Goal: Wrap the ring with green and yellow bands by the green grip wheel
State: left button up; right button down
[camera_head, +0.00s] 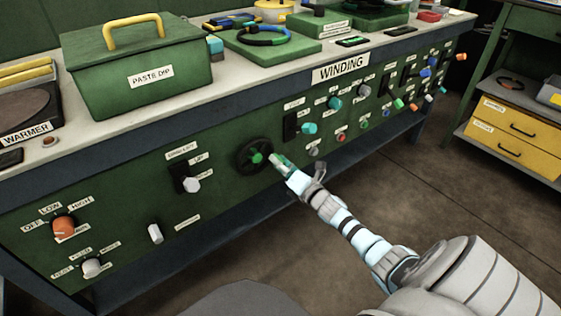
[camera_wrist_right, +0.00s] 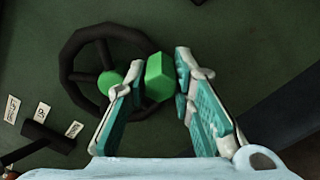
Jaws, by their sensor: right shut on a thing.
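The grip wheel is a black handwheel (camera_head: 241,165) on the green panel front, with a green hub (camera_head: 256,157). It shows large in the right wrist view (camera_wrist_right: 70,60), where a green block-shaped grip (camera_wrist_right: 159,78) stands out near its right rim. My right gripper (camera_head: 278,161) reaches in from the lower right. In the right wrist view its two fingers (camera_wrist_right: 157,80) are on either side of the green grip and shut on it. A dark ring with blue and yellowish parts (camera_head: 262,36) lies on a green pad; its exact band colours are too small to tell. My left gripper is not in view.
Knobs and switches, such as an orange dial (camera_head: 64,226) and a white knob (camera_head: 192,185), stick out around the wheel. A green PASTE DIP box (camera_head: 140,78) stands on the bench top. A shelf with yellow drawers (camera_head: 513,132) is at the right. The floor (camera_head: 430,200) between is clear.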

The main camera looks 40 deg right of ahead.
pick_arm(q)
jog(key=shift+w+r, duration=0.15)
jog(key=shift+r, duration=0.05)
pick_arm(e)
jog(key=shift+a+f+m, duration=0.4)
jog(key=shift+f+m, duration=0.05)
jog(key=shift+m, duration=0.8)
jog(key=shift+a+f+m, duration=0.45)
jog(key=shift+f+m, duration=0.05)
jog(key=shift+m, duration=0.7)
jog(key=shift+a+f+m, duration=0.4)
jog(key=shift+f+m, duration=0.05)
jog(key=shift+m, duration=0.8)
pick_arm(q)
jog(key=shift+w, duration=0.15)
pick_arm(e)
jog(key=c, duration=1.4)
grip_release()
jog(key=shift+o, duration=0.2)
